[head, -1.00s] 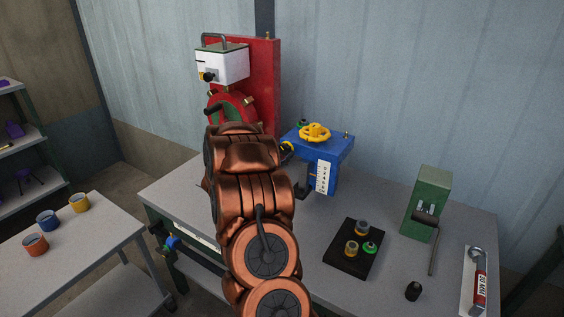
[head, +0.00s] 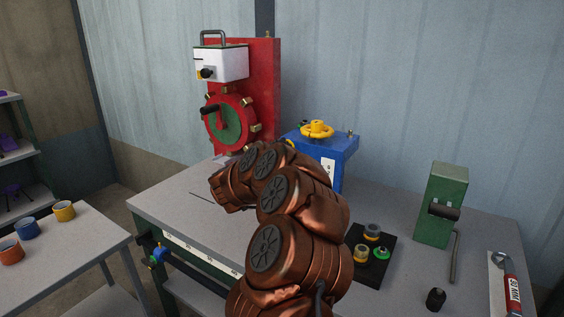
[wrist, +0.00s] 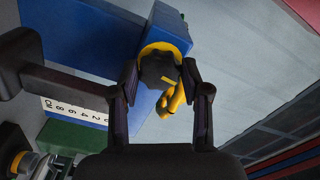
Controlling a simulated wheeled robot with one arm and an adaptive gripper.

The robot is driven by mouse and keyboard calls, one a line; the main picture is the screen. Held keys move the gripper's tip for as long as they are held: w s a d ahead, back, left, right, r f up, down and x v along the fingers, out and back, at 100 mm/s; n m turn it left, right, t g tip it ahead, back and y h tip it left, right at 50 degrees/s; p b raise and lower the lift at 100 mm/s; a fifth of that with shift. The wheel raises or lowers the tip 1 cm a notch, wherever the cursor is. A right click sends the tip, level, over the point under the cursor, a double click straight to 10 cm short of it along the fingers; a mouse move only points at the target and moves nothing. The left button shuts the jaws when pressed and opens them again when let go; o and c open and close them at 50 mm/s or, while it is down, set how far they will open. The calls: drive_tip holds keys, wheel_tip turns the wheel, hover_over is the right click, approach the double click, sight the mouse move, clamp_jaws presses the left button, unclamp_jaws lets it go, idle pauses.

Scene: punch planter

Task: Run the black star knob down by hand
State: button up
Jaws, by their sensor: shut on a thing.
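In the wrist view the black star knob (wrist: 158,68) sits in front of a yellow collar on the blue housing (wrist: 120,35). The two fingers of my gripper (wrist: 163,78) are on either side of the knob, shut on it. The fingers hide its sides. In the head view the blue housing (head: 341,148) stands on the bench with a yellow handwheel (head: 317,129) on top. My arm covers the knob and the gripper there.
A red press (head: 262,90) with a green-centred wheel stands left of the housing. A black tray (head: 384,240) with small rings, a green stand (head: 440,200) and a red-handled tool (head: 512,290) lie to the right. A black bar with a round end (wrist: 45,78) is close to the left finger.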

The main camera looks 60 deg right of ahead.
drive_tip(key=shift+m+b, duration=0.55)
drive_tip(key=shift+m, duration=0.05)
drive_tip(key=o, duration=1.1)
drive_tip(key=shift+o, duration=0.2)
drive_tip(key=a, duration=1.2)
drive_tip(key=shift+s, duration=0.25)
